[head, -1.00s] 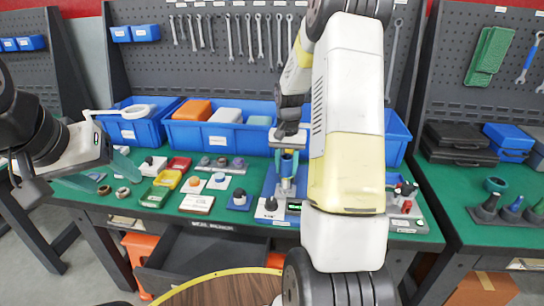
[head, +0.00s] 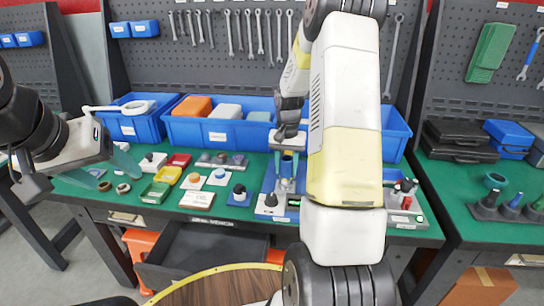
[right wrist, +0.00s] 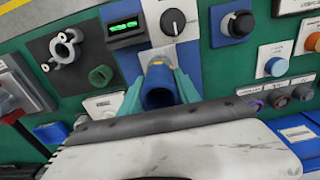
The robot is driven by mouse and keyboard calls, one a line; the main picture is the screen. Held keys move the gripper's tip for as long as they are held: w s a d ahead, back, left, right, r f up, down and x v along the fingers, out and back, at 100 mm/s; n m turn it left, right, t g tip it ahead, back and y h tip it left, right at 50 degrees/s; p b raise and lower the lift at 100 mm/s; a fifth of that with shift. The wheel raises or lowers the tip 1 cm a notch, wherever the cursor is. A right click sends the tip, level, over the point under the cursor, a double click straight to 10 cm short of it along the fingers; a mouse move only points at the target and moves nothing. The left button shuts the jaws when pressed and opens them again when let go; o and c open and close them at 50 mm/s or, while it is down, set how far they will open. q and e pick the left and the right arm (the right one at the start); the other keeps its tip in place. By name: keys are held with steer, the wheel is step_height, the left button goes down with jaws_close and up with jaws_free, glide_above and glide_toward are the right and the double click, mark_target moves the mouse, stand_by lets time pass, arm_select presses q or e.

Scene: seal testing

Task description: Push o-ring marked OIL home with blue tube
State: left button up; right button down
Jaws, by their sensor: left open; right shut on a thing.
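The blue tube (right wrist: 160,88) is between the teal fingers of my right gripper (right wrist: 163,84) in the right wrist view. My right gripper is shut on it. In the head view the blue tube (head: 288,166) is roughly upright over a grey fixture (head: 286,186) on a blue base. Its lower end meets or nearly meets the fixture; I cannot tell how deep it sits. No o-ring or OIL mark can be made out there. My left gripper (head: 112,170) is open and empty at the left of the green bench.
Blue bins (head: 218,135) line the back of the bench. Several small coloured blocks and knobs stand left of the fixture. A black knob panel (head: 270,203) is close in front of it.

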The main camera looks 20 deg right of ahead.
steer(key=shift+f, duration=1.15)
steer(key=shift+r, duration=4.5)
